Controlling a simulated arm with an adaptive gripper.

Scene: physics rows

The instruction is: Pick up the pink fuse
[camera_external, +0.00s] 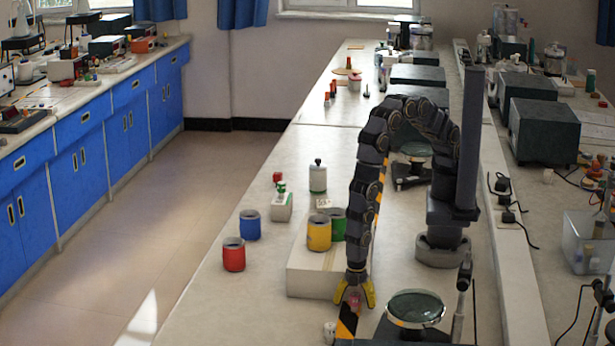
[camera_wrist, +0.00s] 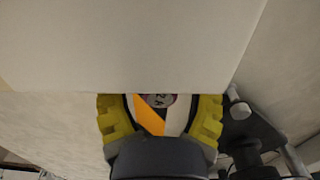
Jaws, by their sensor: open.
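My gripper (camera_external: 355,298) points down at the front of the bench, with its yellow fingers spread. A small pink thing, likely the pink fuse (camera_external: 354,301), shows between the fingers in the external view. In the wrist view my gripper (camera_wrist: 160,112) has a yellow finger on each side. A small round end with a pink-purple rim (camera_wrist: 160,100) shows between them, partly cut off by a pale box edge. I cannot tell whether the fingers touch it.
A white box (camera_external: 309,275) stands just left of my gripper, bearing a yellow can (camera_external: 318,234) and a green can (camera_external: 338,226). A red can (camera_external: 233,256) and a blue can (camera_external: 250,226) stand further left. A round glass dish (camera_external: 416,307) on a dark stand is close on the right.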

